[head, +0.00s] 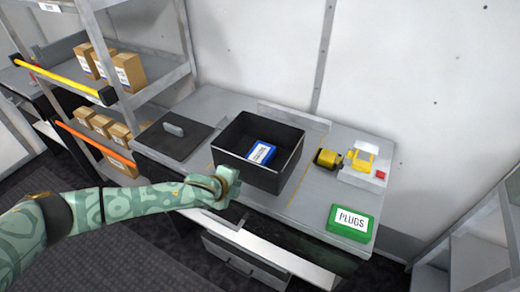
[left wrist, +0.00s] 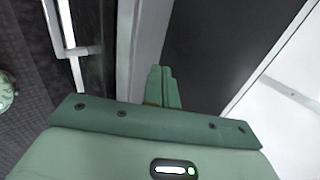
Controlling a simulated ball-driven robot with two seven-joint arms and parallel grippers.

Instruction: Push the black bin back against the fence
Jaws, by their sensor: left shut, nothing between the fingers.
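The open black bin (head: 285,178) stands on the grey bench, with a blue labelled box (head: 262,152) inside it. The fence, a low grey upright strip (head: 296,115), runs along the bench behind the bin. A gap shows between them at the right; the bin's rim hides most of the fence's foot. My left gripper (head: 230,181) is shut and empty, at the bin's front left side near the bench's front edge. Whether it touches the bin is unclear. Its closed fingers (left wrist: 162,84) show in the left wrist view, pointing at a dark surface. My right gripper is out of view.
A dark mat (head: 172,141) with a grey object lies left of the bin. Yellow devices (head: 328,158) and a green PLUGS box (head: 349,222) stand to the right. A shelf rack with cartons (head: 129,72) is at the left.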

